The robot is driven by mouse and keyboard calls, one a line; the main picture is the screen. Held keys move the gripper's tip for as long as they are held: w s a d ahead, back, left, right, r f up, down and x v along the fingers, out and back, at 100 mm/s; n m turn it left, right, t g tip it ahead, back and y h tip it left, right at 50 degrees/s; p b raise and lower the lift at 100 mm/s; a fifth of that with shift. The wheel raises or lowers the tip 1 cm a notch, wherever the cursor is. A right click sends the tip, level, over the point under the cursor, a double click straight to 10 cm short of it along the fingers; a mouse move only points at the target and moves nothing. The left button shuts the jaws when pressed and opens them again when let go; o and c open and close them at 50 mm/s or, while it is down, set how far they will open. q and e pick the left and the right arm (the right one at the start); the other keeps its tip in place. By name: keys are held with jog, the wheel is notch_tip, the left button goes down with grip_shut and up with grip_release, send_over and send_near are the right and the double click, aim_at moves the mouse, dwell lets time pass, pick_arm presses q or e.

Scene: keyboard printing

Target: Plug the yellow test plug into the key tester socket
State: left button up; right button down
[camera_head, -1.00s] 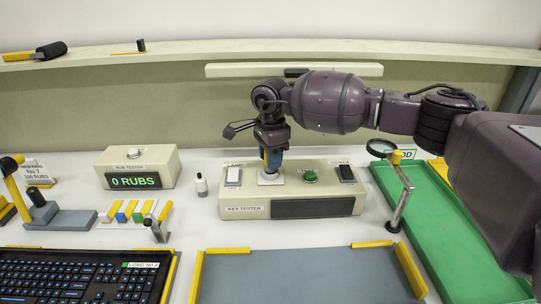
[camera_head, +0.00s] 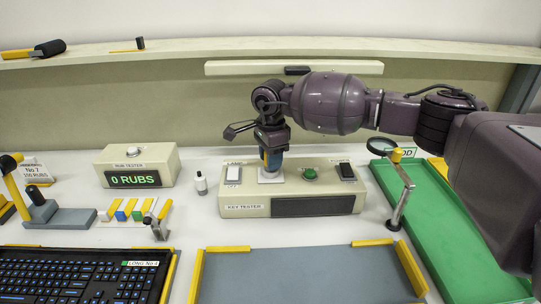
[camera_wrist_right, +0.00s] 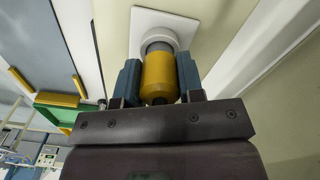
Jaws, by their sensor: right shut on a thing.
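The key tester (camera_head: 240,208) is a cream box at the middle of the table, with a white switch, a green button and a black switch on its top. My right gripper (camera_head: 271,160) points down over the white socket plate (camera_head: 268,179) on the box. In the right wrist view the gripper (camera_wrist_right: 158,82) is shut on the yellow test plug (camera_wrist_right: 159,75), one blue finger on each side. The plug's grey end meets the round white socket (camera_wrist_right: 160,30); how deep it sits I cannot tell. In the head view the plug is mostly hidden by the gripper. My left gripper is not in view.
A magnifier on a stand (camera_head: 403,195) and a green tray (camera_head: 435,232) are at the right. A keyboard (camera_head: 85,277) and grey mat (camera_head: 305,275) lie in front.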

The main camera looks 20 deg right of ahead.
jog(key=shift+f, duration=0.45)
jog(key=c, duration=0.7)
grip_release()
jog(key=shift+r, duration=0.1)
jog(key=shift+o, duration=0.2)
jog(key=shift+r+p, duration=0.9)
jog(key=shift+r, duration=2.2)
jog(key=shift+f, duration=0.1)
notch_tip(320, 180, up, 11)
